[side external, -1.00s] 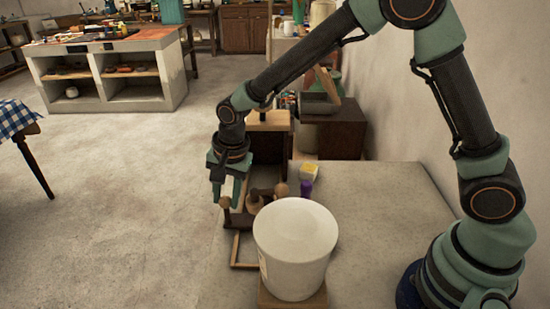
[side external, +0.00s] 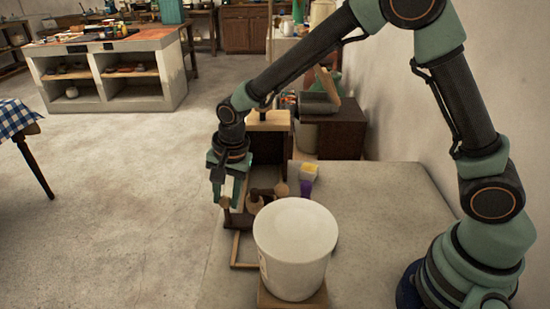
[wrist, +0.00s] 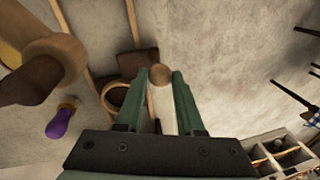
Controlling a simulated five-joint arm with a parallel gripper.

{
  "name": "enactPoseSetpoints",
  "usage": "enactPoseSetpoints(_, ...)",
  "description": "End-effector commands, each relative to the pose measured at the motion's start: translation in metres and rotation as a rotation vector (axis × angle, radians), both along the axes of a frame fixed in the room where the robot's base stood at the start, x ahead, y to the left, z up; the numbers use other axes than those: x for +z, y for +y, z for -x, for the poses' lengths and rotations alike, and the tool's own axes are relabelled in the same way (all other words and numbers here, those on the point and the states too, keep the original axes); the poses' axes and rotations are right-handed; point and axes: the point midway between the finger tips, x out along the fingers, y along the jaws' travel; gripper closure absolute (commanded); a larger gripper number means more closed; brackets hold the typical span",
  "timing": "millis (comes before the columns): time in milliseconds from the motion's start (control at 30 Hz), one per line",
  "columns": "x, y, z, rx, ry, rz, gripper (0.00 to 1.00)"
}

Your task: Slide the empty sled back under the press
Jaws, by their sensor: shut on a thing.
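My gripper (wrist: 161,112) is shut on a pale bar with a round wooden knob (wrist: 160,75) at its end. In the side view the gripper (side external: 228,190) is low at the left edge of the counter, and the knob (side external: 225,202) shows beside its fingertips. The press (side external: 269,121) is a wooden frame with a pale top and dark inside, behind and right of the gripper. The dark brown sled parts with round wooden pieces (side external: 255,204) lie low before the press, partly hidden by the white bucket. Whether the held bar belongs to the sled I cannot tell.
A large white bucket (side external: 295,240) stands in front on a wooden board. Thin wooden rails (side external: 236,248) run beside it. A purple-ended thing (side external: 306,187) and a pale yellow block (side external: 309,170) are right of the press. The grey counter (side external: 385,190) is clear farther right.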

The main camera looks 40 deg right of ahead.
Motion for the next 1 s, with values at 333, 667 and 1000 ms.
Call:
enactPoseSetpoints(333,0.000,-0.037,-0.036,-0.013,0.001,0.016,1.00)
enactPoseSetpoints(667,0.000,-0.087,-0.086,-0.013,0.005,0.039,1.00)
enactPoseSetpoints(1000,0.001,-0.098,-0.096,-0.013,0.002,0.043,1.00)
